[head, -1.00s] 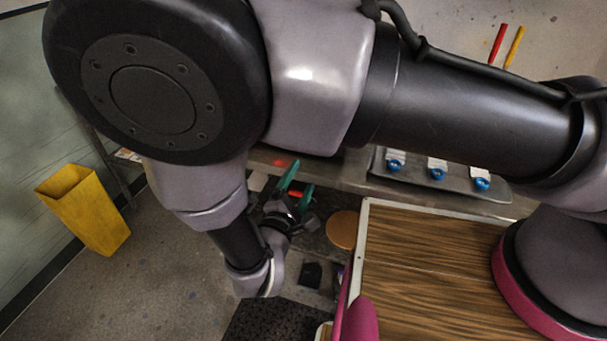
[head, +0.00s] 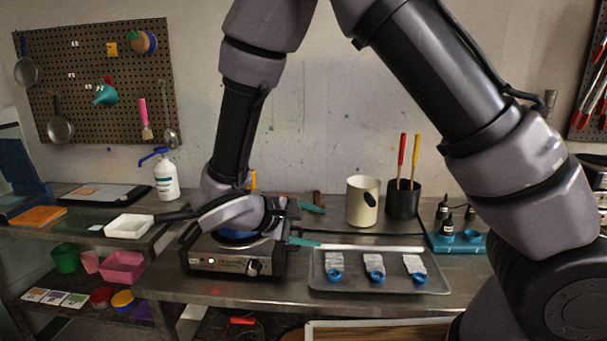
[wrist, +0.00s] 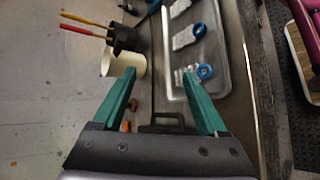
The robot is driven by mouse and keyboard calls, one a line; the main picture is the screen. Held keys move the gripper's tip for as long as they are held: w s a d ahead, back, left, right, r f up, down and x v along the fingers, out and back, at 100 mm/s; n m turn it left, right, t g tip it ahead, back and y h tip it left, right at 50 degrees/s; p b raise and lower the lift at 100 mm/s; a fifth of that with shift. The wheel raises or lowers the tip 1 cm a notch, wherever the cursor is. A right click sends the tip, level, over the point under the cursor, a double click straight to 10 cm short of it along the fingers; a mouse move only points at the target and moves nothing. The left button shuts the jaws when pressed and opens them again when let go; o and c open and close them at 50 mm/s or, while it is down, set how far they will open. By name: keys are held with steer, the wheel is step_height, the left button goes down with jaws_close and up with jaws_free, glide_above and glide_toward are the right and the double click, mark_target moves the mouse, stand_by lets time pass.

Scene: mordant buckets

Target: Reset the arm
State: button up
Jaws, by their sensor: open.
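My gripper (head: 308,224) is open and empty. Its two teal fingers point right in the head view, above the bench beside the hot plate (head: 225,262). In the wrist view my gripper (wrist: 160,73) shows its fingers spread, with nothing between the tips. My arm is raised and arches across the head view, hiding part of the wall and the top of the hot plate.
A metal tray (head: 400,290) with several blue-ended labelled items lies right of the gripper. A cream canister (head: 362,202) and a black holder (head: 403,200) with red and yellow sticks stand behind. A white bottle (head: 166,178) stands left.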

steer(key=s+d+r+m+y, duration=0.2)
steer(key=d+r+m+y, duration=0.4)
steer(key=d+r, duration=0.5)
steer(key=s+d+r+m+y, duration=0.3)
steer(key=d+r+m+y, duration=0.2)
steer(key=d+r+m, duration=0.4)
step_height(320, 180, up, 6)
steer(key=d, duration=0.3)
steer(key=shift+m+y, duration=0.3)
steer(key=shift+y, duration=0.1)
